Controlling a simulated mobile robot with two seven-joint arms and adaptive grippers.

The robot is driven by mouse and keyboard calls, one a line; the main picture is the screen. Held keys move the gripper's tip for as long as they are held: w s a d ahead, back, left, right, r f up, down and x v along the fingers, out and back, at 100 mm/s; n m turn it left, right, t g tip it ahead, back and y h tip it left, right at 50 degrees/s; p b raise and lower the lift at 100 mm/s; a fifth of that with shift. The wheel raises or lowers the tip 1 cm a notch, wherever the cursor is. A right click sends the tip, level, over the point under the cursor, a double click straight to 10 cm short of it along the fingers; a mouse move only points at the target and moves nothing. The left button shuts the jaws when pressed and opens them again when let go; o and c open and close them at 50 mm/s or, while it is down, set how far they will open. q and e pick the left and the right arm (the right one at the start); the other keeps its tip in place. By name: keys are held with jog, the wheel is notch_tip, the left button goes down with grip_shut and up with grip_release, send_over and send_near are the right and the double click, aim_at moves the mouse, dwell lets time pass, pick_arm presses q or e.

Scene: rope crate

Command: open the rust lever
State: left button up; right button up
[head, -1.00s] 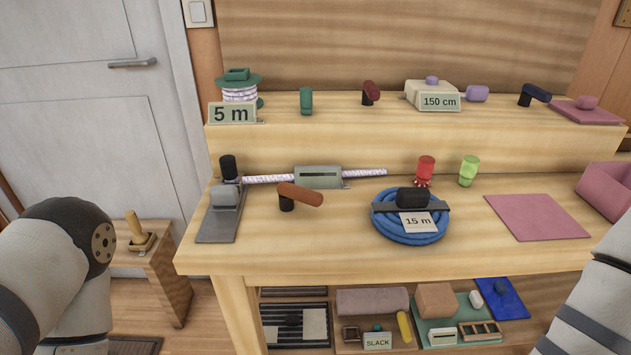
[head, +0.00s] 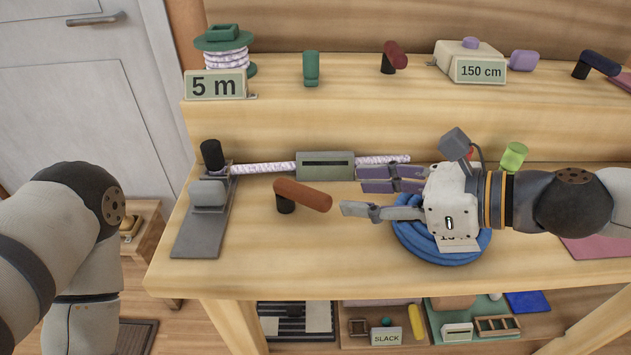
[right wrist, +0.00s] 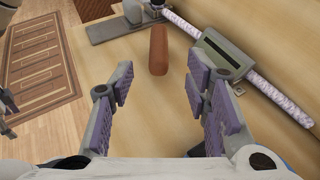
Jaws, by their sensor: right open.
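The rust lever (head: 303,194) is a reddish-brown bar on a short black post, on the front of the bench top. Its free end points right, towards my right gripper. My right gripper (head: 362,197) comes in from the right, open and empty, its fingertips a short way right of the lever and apart from it. In the right wrist view the lever (right wrist: 158,50) lies ahead of and between the two open fingers (right wrist: 160,95). My left arm shows at the left edge of the head view, but its gripper is out of view.
A grey box (head: 325,165) with a rope through it lies just behind the lever. A grey plate with a clamp (head: 205,215) stands left. A blue rope coil (head: 440,248) sits under my right gripper. The bench front before the lever is clear.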

aim_at(318, 194)
jog(key=x, duration=0.5)
jog(key=b+x, duration=0.1)
jog(key=x, duration=0.2)
jog(key=shift+s+f, duration=0.15)
jog(key=shift+f, duration=0.25)
jog(key=shift+w+a, duration=0.3)
jog(key=shift+a, duration=0.1)
grip_shut()
